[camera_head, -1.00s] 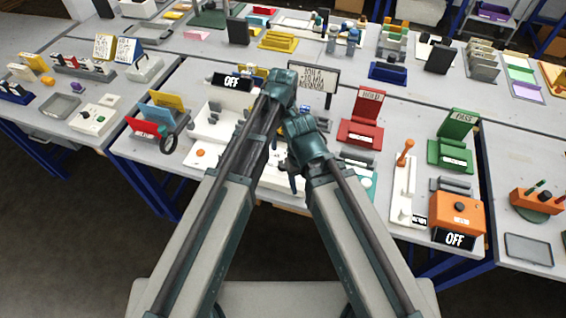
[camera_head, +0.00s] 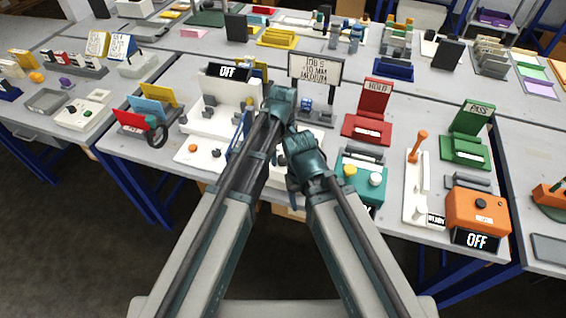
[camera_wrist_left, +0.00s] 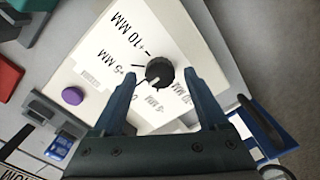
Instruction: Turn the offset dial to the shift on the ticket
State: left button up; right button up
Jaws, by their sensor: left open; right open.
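A black offset dial (camera_wrist_left: 159,72) sits on a white panel (camera_wrist_left: 105,65) in the left wrist view. The panel carries printed marks including +10 MM and +5 MM; I cannot tell where the dial's pointer stands. My left gripper (camera_wrist_left: 160,80) is open, with one finger on each side of the dial. I cannot tell whether they touch it. In the head view my left wrist hides the dial. The ticket (camera_head: 315,70) stands behind my wrists and appears to read JOB 6, +10 MM, MEDIUM. My right gripper (camera_head: 293,188) is open, lower and slightly right.
A purple button (camera_wrist_left: 73,96) is on the panel beside the dial. A teal box (camera_head: 360,178) and a red HOLD stand (camera_head: 374,105) are to the right.

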pick_arm(q)
jog(key=shift+f, duration=0.45)
pick_arm(e)
jog(key=shift+f, duration=0.4)
pick_arm(q)
grip_shut()
